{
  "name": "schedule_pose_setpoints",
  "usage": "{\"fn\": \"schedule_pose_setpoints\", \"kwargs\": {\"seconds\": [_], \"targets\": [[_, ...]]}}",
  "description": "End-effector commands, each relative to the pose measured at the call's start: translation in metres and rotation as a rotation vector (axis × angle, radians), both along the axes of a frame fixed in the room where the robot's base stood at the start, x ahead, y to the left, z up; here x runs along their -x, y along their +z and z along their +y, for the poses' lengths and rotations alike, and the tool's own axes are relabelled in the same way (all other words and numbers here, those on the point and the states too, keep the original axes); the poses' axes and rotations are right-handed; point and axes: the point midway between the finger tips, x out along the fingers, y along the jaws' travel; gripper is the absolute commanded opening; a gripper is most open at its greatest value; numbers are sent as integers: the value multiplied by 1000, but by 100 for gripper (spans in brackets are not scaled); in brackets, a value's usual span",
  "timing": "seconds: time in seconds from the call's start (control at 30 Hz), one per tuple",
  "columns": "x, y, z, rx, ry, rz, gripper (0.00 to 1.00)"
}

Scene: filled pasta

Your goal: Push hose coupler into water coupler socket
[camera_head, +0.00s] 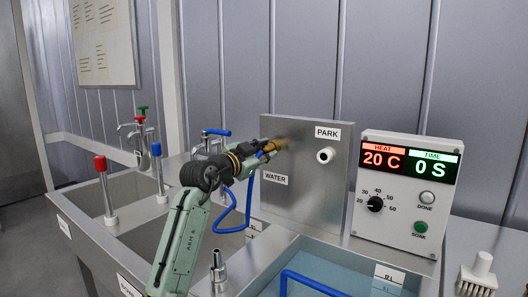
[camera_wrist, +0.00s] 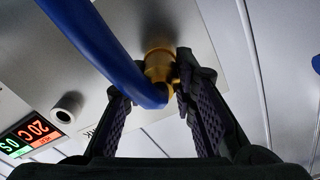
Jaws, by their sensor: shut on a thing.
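A steel panel (camera_head: 300,190) carries a WATER label (camera_head: 275,178) and a PARK label (camera_head: 327,133). My gripper (camera_head: 264,150) is at the panel's left part, above the WATER label, shut on the hose coupler. In the wrist view, a brass fitting (camera_wrist: 158,62) stands against the panel between my gripper's fingers (camera_wrist: 152,82), with the blue hose (camera_wrist: 105,48) running into its near end. The hose (camera_head: 233,218) hangs in a loop below my gripper in the head view. I cannot tell the coupler from the water socket, or whether a gap remains between them.
A white park peg (camera_head: 326,155) sticks out right of my gripper. A control box (camera_head: 395,215) reading 20 C and 0 S stands further right. Sinks with red and blue taps (camera_head: 102,175) lie left. A blue-rimmed basin (camera_head: 310,283) and a brush (camera_head: 480,275) are in front.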

Motion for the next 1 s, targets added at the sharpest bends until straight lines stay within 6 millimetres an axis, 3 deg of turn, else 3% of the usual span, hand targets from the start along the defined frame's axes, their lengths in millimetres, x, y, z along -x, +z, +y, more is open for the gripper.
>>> {"fn": "schedule_pose_setpoints", "kwargs": {"seconds": [0.67, 0.7, 1.0], "targets": [[-2, 1, -1, 0, 1, -2, 0], [-2, 1, -1, 0, 1, -2, 28], [-1, 0, -1, 0, 0, 0, 48]]}}
